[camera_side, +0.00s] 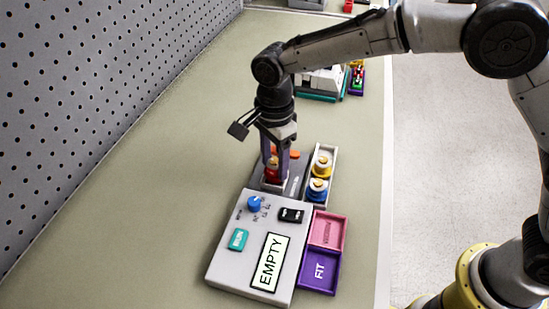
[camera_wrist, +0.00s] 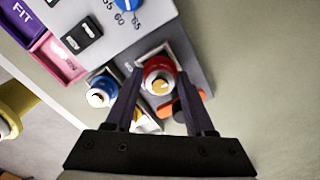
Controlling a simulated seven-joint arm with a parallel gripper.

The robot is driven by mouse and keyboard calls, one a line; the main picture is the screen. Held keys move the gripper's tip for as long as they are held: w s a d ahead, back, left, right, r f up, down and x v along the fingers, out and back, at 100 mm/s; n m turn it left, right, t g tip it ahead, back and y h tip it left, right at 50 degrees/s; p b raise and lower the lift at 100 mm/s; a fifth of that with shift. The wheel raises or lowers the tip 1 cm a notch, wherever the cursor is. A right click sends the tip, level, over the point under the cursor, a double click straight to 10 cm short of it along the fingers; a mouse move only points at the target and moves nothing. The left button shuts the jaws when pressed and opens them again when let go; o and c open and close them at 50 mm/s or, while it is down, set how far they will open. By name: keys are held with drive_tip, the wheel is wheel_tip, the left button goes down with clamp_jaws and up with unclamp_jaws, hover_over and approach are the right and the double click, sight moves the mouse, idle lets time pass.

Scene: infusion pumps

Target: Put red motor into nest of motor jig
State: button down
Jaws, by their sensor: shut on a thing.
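The red motor (camera_side: 272,174) is between the fingers of my gripper (camera_side: 271,163), at the motor jig (camera_side: 297,184) behind the grey panel. In the wrist view, the red motor (camera_wrist: 153,71) with its gold-coloured shaft end is upright and lies within the outline of the pale square nest (camera_wrist: 142,62). My gripper (camera_wrist: 157,80) is shut on its sides. I cannot tell whether the motor rests on the nest's floor or is slightly above it. An orange lever (camera_wrist: 168,109) is beside the nest. The lower part of the motor is hidden.
A pale rack beside the jig holds a yellow motor (camera_side: 322,166) and a blue motor (camera_side: 318,188). The grey panel has a blue knob (camera_side: 254,204), a switch and a display (camera_side: 270,262) reading EMPTY. Pink (camera_side: 328,231) and purple FIT (camera_side: 319,271) trays adjoin it. The left bench is clear.

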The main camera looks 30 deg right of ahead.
drive_tip(key=shift+f, duration=0.55)
drive_tip(key=c, duration=0.6)
unclamp_jaws()
drive_tip(key=shift+r, duration=0.2)
drive_tip(key=shift+r, duration=0.95)
drive_tip(key=o, duration=0.6)
